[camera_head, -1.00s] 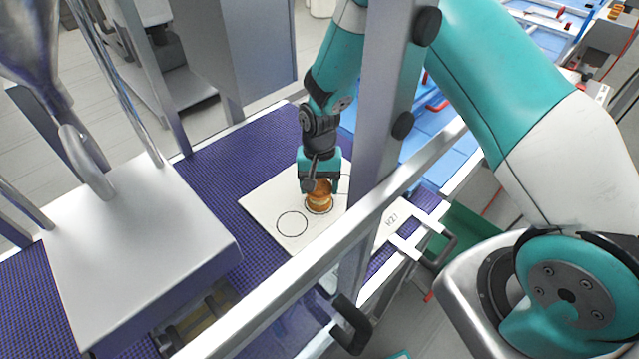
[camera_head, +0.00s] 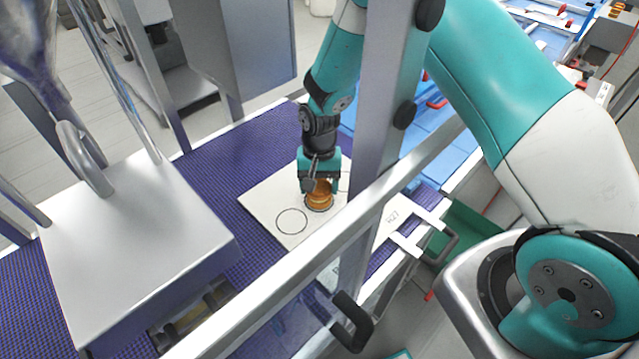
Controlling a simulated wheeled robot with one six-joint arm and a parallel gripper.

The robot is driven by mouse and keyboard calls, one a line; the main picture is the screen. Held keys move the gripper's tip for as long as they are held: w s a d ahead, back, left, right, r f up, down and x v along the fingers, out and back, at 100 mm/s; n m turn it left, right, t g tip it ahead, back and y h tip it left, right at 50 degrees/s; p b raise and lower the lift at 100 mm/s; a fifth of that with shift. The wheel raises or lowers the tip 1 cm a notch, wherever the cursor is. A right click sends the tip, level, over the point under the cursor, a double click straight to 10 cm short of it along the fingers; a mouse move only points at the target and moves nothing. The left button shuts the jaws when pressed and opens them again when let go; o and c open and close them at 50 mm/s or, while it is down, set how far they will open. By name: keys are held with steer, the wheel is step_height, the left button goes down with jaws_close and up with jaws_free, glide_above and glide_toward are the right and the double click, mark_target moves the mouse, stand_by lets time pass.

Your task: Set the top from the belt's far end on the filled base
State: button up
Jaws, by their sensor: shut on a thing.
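My gripper (camera_head: 320,186) points down over the white board (camera_head: 268,196) on the purple belt (camera_head: 215,165). It is shut on a golden-brown round top (camera_head: 321,187). Directly below the top is another brown round, the base (camera_head: 319,203), sitting in a drawn circle on the board. The top appears to rest on the base or just over it; I cannot tell whether they touch. The filling between them is hidden. A second drawn circle (camera_head: 292,221) to the left is empty.
A metal rail (camera_head: 290,255) and upright post (camera_head: 385,100) stand between the camera and the board. A steel box housing (camera_head: 130,250) covers the belt at the left, with a funnel (camera_head: 35,60) above it. Blue trays (camera_head: 425,130) lie behind at the right.

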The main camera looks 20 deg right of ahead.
steer(key=shift+f, duration=0.3)
steer(key=o, duration=0.7)
steer(key=shift+s, duration=0.1)
steer(key=shift+o, duration=0.8)
steer(key=shift+f, duration=0.15)
steer(key=shift+r+p, duration=2.35)
steer(key=shift+r, duration=1.4)
step_height(320, 180, down, 7)
steer(key=b, duration=0.4)
steer(key=shift+b, duration=0.4)
